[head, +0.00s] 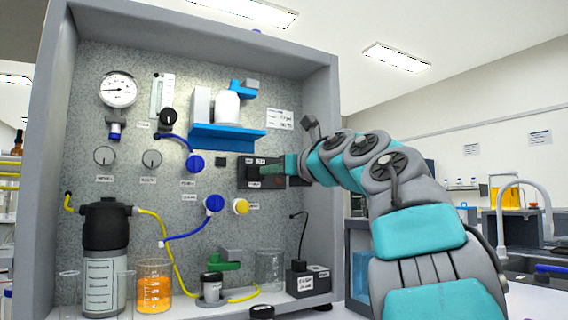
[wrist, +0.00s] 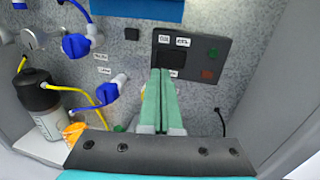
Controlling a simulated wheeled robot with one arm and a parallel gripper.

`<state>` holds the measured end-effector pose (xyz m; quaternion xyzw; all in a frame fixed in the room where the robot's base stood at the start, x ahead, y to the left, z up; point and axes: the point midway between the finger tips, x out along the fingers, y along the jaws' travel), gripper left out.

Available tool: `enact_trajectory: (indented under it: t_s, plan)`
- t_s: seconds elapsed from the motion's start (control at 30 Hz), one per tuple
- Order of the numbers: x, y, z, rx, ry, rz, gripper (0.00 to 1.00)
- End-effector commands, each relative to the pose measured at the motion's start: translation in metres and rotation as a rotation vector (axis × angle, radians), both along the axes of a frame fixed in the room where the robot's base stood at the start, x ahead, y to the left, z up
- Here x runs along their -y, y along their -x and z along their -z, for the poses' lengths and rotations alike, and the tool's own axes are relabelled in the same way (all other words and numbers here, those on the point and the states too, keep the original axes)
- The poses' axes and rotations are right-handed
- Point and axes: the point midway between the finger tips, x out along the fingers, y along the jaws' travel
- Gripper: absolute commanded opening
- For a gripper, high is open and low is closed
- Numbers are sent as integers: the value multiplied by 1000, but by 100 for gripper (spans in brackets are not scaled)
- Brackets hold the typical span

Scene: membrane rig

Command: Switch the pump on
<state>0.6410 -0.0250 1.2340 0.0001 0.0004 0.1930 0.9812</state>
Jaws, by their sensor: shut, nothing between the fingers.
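My gripper (head: 287,165) reaches in from the right in front of this box. In the wrist view my gripper (wrist: 161,72) has its two green fingers pressed together, empty, with the tips at the lower edge of the black patch. I cannot tell whether they touch it. The label writing is too small to read.
A blue shelf (head: 225,137) with a white vessel is above and left of the box. Blue and yellow valve knobs (head: 240,206) sit below left. A dark-topped bottle (head: 104,250) and an orange beaker (head: 154,285) stand on the rig's base. The frame's side wall (head: 325,200) is close on the right.

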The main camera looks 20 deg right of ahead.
Motion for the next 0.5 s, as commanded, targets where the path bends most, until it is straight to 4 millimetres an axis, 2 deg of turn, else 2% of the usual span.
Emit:
enact_trajectory:
  t_s: [0.03, 0.2, 0.5]
  plan:
    - [-5, -10, -2, -2, 2, -4, 0]
    - [-14, -34, -2, 1, 0, -2, 0]
    - [-21, -50, 0, 0, 1, 0, 0]
